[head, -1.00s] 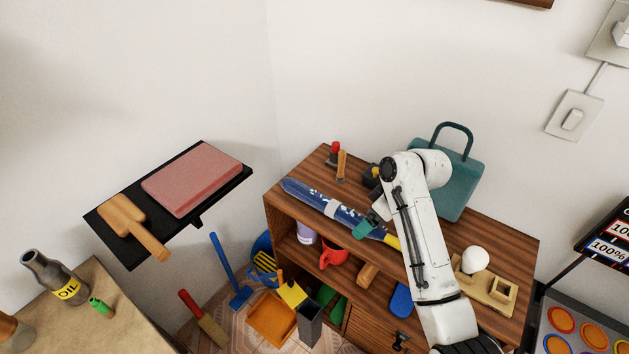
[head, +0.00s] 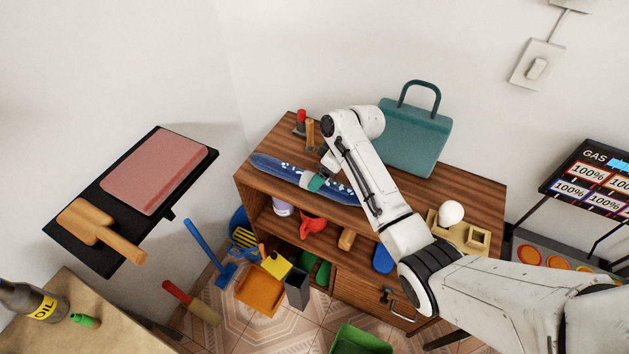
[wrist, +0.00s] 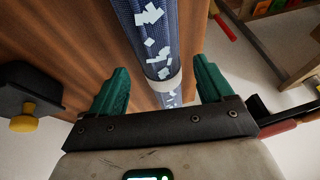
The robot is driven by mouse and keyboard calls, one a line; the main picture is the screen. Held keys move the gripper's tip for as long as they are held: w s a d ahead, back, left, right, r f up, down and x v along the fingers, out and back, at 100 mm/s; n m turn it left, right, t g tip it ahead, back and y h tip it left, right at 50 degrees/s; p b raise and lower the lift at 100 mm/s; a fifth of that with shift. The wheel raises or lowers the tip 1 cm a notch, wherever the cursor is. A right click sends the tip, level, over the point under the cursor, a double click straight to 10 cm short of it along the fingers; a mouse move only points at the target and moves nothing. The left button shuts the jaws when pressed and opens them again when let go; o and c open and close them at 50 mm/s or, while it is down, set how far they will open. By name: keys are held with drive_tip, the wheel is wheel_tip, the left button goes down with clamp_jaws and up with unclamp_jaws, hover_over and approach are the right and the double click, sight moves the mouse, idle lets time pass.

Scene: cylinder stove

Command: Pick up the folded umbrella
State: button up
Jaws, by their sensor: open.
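The folded umbrella (head: 275,166), dark blue with white marks and a pale band, lies along the wooden cabinet's top near its front edge. My arm hides its right end in the head view. My gripper (head: 317,183) is over the umbrella close to the pale band. In the wrist view my gripper (wrist: 162,66) is open, with one green finger on each side of the umbrella (wrist: 155,35). Gaps show between the fingers and the umbrella, so it is not gripped. I cannot tell how far the fingertips are above the wood.
A teal bag (head: 415,140) stands behind my arm on the cabinet top (head: 375,247). Small tools, including a wooden-handled one (head: 310,132), stand behind the umbrella. A white bulb (head: 451,213) on a wooden holder is at the right. A black shelf (head: 100,250) hangs at the left.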

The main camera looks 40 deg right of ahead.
drive_tip(key=shift+x, duration=1.4)
drive_tip(key=shift+c, duration=0.2)
drive_tip(key=c, duration=1.3)
drive_tip(key=shift+o, duration=0.2)
drive_tip(key=shift+r, duration=0.1)
